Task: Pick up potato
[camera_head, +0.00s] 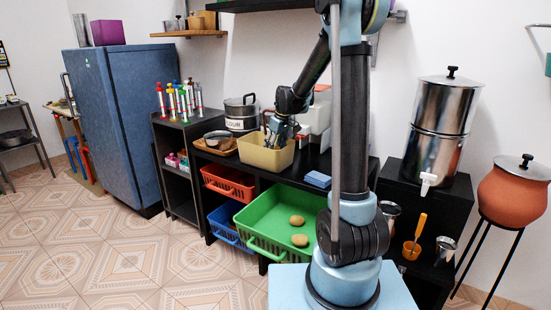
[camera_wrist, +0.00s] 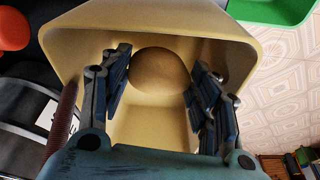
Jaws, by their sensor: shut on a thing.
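A round brown potato (camera_wrist: 160,72) shows between the finger pads of my gripper (camera_wrist: 160,64) in the wrist view. My gripper is shut on it, over the inside of a tan bin (camera_wrist: 150,135). In the head view my gripper (camera_head: 276,134) reaches down into the tan bin (camera_head: 264,158) on the black counter, and the potato there is hidden. Two more potatoes, one (camera_head: 297,220) behind the other (camera_head: 300,240), lie in a green basket (camera_head: 265,206) below the counter.
A steel pot (camera_head: 241,112) and a brown tray with a bowl stand left of the bin. A blue sponge-like block (camera_head: 318,179) lies to its right on the counter. Red (camera_head: 228,182) and blue baskets sit on lower shelves. A steel water dispenser (camera_head: 440,125) stands at right.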

